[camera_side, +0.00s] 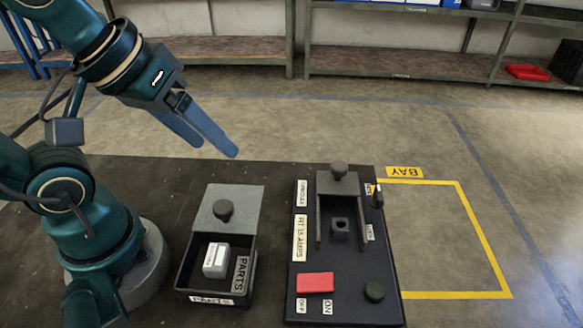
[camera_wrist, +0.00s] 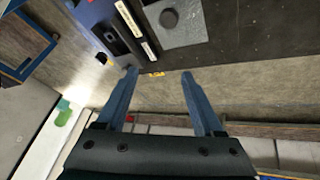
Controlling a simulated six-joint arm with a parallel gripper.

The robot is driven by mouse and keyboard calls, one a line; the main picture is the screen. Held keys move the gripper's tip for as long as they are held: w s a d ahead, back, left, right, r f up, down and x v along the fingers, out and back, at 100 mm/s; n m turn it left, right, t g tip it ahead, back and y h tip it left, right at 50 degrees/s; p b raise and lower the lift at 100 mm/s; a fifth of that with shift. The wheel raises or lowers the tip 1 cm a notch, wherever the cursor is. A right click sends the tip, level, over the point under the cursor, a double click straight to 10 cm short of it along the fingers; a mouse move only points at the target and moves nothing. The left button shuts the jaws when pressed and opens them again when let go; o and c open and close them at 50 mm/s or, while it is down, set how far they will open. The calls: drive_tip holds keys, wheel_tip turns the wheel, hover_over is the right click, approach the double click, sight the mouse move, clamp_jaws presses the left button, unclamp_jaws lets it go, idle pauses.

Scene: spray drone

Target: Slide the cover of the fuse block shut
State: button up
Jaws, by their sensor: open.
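The fuse block sits on a dark panel (camera_side: 348,285) on the bench. Its grey cover (camera_side: 328,186) with a round dark knob (camera_side: 339,170) is at the far end of two rails. The near part between the rails is uncovered, showing a dark square socket (camera_side: 340,229) with a hole in it. My gripper (camera_side: 217,150) is open and empty, in the air to the left of the cover and apart from it. In the wrist view its two fingers (camera_wrist: 159,76) are spread, with part of the labelled panel (camera_wrist: 97,12) at the upper left.
A parts box (camera_side: 217,285) stands left of the panel. Its knobbed grey lid (camera_side: 240,200) is partly open, showing a white block (camera_side: 216,260) inside. The panel also bears a red rocker (camera_side: 315,283), a dark green button (camera_side: 375,290) and an upright black piece (camera_side: 378,196) at its right edge.

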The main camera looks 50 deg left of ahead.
drive_tip(key=w+d+r+n+g+h, duration=0.1)
drive_tip(key=w+d+r+n, duration=0.1)
drive_tip(key=w+r+n, duration=0.35)
drive_tip(key=n+g+h, duration=0.3)
drive_tip(key=n, duration=0.6)
hover_over(339, 165)
drive_tip(key=s+a, duration=0.2)
drive_tip(key=s, duration=0.1)
wheel_tip(339, 165, down, 5)
drive_tip(key=shift+n+g, duration=0.65)
drive_tip(key=shift+g, duration=0.05)
drive_tip(key=w+f, duration=0.1)
drive_tip(key=f, duration=0.1)
drive_tip(key=w+f, duration=0.1)
drive_tip(key=f, duration=0.1)
drive_tip(key=w+f, duration=0.1)
drive_tip(key=f, duration=0.1)
drive_tip(key=shift+a+f, duration=0.25)
drive_tip(key=shift+f, duration=0.05)
drive_tip(key=shift+x, duration=2.45)
drive_tip(key=shift+s, duration=0.1)
drive_tip(key=shift+c, duration=0.3)
clamp_jaws()
